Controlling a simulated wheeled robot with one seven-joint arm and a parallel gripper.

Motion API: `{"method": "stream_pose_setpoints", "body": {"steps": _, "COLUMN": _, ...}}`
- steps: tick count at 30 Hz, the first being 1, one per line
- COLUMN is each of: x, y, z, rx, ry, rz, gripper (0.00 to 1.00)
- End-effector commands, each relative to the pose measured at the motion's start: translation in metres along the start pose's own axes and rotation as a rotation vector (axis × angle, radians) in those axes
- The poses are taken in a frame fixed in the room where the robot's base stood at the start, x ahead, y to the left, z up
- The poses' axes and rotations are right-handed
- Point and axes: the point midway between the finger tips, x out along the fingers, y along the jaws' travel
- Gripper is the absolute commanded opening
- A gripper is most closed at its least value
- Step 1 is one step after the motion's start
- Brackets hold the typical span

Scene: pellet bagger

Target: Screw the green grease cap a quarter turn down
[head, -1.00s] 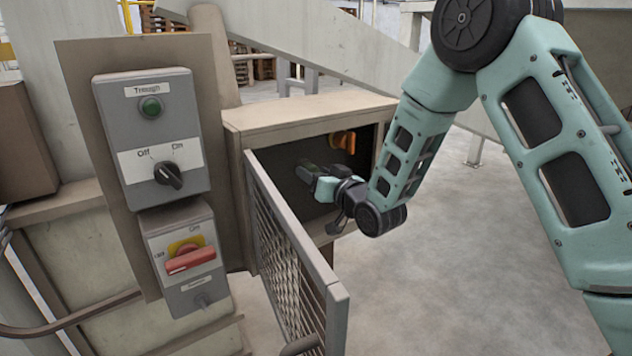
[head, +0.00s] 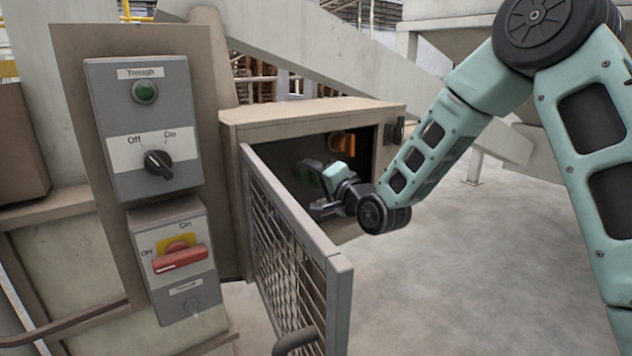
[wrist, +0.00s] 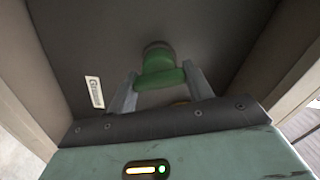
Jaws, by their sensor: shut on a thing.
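The green grease cap (wrist: 160,72) sits on a round dark base on the back wall inside the open cabinet. Its wide wing lies between the two grey fingers of my gripper (wrist: 161,78), which are shut on it from both sides. A white label (wrist: 95,92), apparently reading "Grease", is left of the cap in the wrist view.
The mesh door (head: 290,250) stands open in front of the cabinet (head: 310,115), close to my gripper's left. An orange knob (head: 343,143) is above my gripper inside. Left stand a black Off/On switch (head: 159,164) and a red-handled switch (head: 180,260). Floor right is clear.

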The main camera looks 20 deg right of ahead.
Motion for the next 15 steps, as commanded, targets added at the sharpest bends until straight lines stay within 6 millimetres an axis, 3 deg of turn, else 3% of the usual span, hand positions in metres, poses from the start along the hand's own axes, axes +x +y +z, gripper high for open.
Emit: {"method": "stream_pose_setpoints", "body": {"steps": 15, "x": -0.0001, "y": 0.0025, "z": -0.0003, "rx": 0.325, "ry": 0.001, "rz": 0.002, "gripper": 0.28}}
